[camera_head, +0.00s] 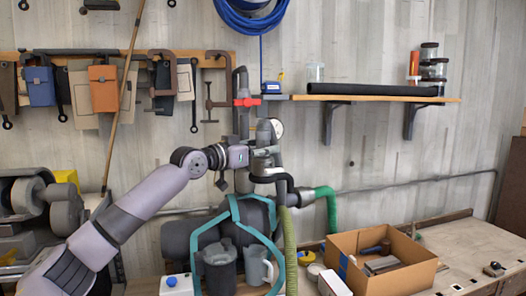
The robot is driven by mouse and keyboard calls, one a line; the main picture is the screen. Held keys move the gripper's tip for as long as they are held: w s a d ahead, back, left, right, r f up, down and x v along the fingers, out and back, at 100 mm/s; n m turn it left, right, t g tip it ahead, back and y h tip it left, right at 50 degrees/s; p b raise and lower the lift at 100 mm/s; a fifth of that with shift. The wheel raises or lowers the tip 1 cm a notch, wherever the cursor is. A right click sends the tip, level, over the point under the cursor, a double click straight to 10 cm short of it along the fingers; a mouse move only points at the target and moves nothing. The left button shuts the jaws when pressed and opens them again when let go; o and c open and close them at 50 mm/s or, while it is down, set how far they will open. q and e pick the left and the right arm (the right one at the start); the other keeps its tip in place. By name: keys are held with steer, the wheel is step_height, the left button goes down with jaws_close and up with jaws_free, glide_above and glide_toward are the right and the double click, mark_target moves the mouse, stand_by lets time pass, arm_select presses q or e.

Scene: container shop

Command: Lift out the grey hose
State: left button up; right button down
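My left arm reaches in from the lower left, and its wrist ends at the wall pipes. My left gripper (267,167) is in front of the pipework, below a round gauge (277,128). Its fingers blend with dark parts behind, so I cannot tell whether it is open or holds anything. A dark grey curved hose-like piece (289,183) is right beside the gripper; I cannot tell whether they touch or whether this is the grey hose. Grey pieces (382,264) lie in an open cardboard box (407,281) at the lower right. My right gripper is not in view.
A teal looped hose (196,243), an olive ribbed hose (290,262) and a green hose (331,212) crowd the space below the gripper. Grey jugs (220,270) stand beneath. A wall shelf (320,98) holds a black tube (372,90). The workbench (468,250) has free room at right.

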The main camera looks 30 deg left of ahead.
arm_select(q)
jaws_close()
steer(key=shift+r, duration=0.1)
steer(key=shift+r, duration=0.1)
stand_by(0.3)
